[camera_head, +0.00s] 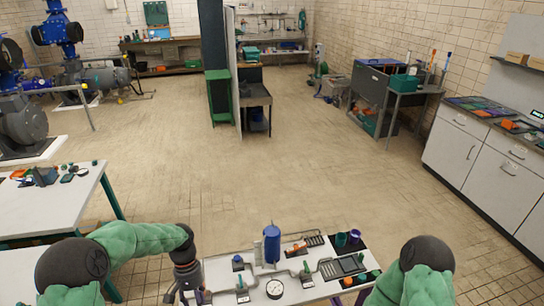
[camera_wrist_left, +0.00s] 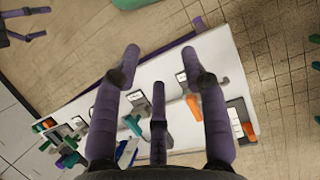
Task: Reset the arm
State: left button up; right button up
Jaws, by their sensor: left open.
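My left arm comes in from the left in the head view, its green sleeve bent at a dark joint. My left gripper (camera_head: 188,293) hangs at the left end of the near work table (camera_head: 222,272), partly cut off by the bottom edge. In the left wrist view my left gripper (camera_wrist_left: 163,68) has its purple fingers spread, with nothing between them, above a white table top. My right arm (camera_head: 427,268) shows only as a dark joint and green sleeve at the bottom right. Purple jointed pieces at the wrist view's top left look like my right gripper (camera_wrist_left: 27,24), too cropped to judge.
Another white table (camera_head: 52,212) stands at the left, and white cabinets (camera_head: 470,150) line the right wall.

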pick_arm(q)
jog(key=s+d+f+t+h+b, duration=0.1)
jog(key=s+d+f, duration=0.3)
jog(key=f, duration=0.3)
jog(key=s+d+f+t+b, duration=0.2)
jog(key=s+d+f, duration=0.2)
jog(key=s+f, duration=0.3)
jog(key=s+d+f+t+h+b, duration=0.1)
jog(key=s+d+f, duration=0.4)
jog(key=f, duration=0.4)
jog(key=shift+s+t+h+b, duration=0.3)
jog(key=shift+s+b, duration=0.1)
jog(key=shift+s, duration=0.05)
